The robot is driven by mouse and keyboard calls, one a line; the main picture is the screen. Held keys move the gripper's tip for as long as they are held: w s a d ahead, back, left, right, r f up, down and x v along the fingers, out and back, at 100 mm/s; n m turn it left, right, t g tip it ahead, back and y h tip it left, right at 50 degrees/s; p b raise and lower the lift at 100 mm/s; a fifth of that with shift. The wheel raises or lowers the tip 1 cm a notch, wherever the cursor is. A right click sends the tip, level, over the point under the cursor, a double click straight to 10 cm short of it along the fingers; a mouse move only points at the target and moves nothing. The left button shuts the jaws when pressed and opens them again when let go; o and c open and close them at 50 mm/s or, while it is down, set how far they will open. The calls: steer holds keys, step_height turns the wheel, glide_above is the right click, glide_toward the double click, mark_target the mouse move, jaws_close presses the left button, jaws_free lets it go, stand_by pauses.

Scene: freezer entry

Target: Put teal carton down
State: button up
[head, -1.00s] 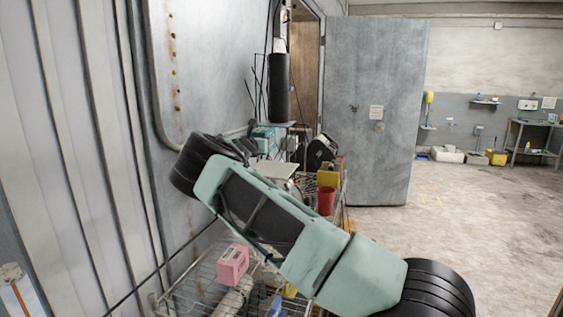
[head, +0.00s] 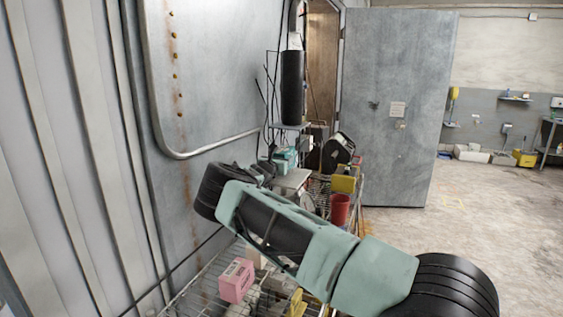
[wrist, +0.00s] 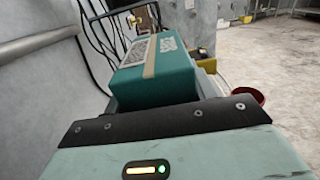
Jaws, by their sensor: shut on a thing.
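The teal carton (head: 285,154) is held at the far end of my arm, above the wire shelving at the wall. In the wrist view the teal carton (wrist: 172,76) fills the space just beyond my gripper, with a tan band across its top. My gripper (head: 268,168) is shut on it; the fingertips are mostly hidden by the arm and carton. A scale with a pale flat plate (head: 292,180) stands close by the carton in the head view. I cannot tell whether the carton touches it.
A pink carton (head: 237,280) sits on the nearer wire shelf (head: 195,295). A red cup (head: 340,210) and a yellow box (head: 344,184) stand right of the scale. The metal wall is close on the left. Open floor (head: 480,230) lies to the right.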

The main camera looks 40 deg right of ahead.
steer(key=shift+f+p, duration=0.4)
steer(key=shift+f, duration=0.65)
steer(key=shift+f+b, duration=0.2)
steer(key=shift+b, duration=0.15)
